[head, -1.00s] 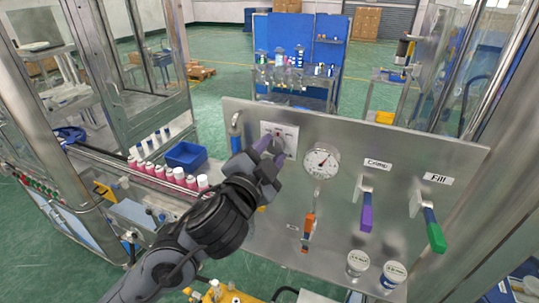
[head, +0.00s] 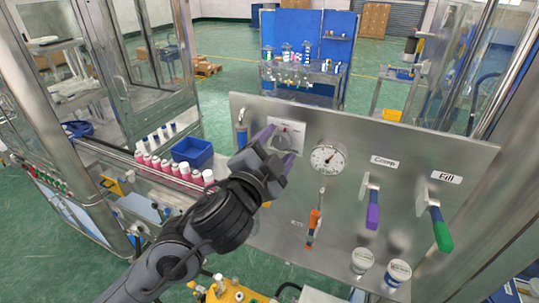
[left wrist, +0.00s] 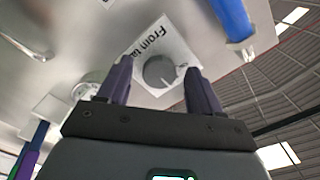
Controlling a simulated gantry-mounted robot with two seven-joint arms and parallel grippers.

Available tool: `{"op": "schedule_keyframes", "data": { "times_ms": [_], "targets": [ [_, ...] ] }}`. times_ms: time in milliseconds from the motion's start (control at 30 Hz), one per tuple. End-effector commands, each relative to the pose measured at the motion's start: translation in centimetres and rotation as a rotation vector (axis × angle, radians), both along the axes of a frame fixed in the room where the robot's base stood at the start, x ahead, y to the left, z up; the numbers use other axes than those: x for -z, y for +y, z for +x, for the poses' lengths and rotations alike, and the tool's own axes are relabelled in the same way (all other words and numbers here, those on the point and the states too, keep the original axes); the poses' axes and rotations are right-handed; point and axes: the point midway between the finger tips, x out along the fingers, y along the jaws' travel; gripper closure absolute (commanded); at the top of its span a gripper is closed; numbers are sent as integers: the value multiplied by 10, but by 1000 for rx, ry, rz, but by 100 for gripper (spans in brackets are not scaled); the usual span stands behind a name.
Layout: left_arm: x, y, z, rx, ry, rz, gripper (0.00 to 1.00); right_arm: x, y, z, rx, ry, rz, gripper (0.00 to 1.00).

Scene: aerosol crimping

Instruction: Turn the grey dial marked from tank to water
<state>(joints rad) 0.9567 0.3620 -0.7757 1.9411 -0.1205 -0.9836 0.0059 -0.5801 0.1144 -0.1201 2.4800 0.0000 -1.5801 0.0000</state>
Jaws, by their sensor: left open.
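The grey dial (head: 283,143) sits on a white label plate (head: 298,128) at the upper left of the steel panel. My left gripper (head: 277,142) is in front of the dial, with its purple fingers apart. In the left wrist view the round dial (left wrist: 159,71) shows between the two open fingers (left wrist: 155,85), on the plate whose text begins "From ta". The fingers look to be on either side of the dial; I cannot tell whether they touch it. My right gripper is not in view.
The steel panel (head: 345,215) also carries a pressure gauge (head: 328,159), an orange-handled valve (head: 314,221), a purple Crimp lever (head: 373,210) and a green Fill lever (head: 440,232). A blue bin (head: 193,152) stands behind pink bottles (head: 178,169).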

Motion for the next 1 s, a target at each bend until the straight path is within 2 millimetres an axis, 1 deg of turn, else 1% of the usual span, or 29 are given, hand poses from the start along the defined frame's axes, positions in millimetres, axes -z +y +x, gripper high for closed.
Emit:
{"op": "schedule_keyframes", "data": {
  "times_ms": [167,400,600,800,1000],
  "targets": [
    [2,6,-14,0,1,-2,35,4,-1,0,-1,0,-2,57],
    [2,21,-52,1,0,-1,35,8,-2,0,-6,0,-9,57],
    [0,33,-81,0,1,-2,35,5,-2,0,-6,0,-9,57],
    [0,39,-96,-1,1,0,35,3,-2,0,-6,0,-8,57],
    [0,40,-99,-1,0,1,35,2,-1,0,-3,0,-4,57]
  ]
}}
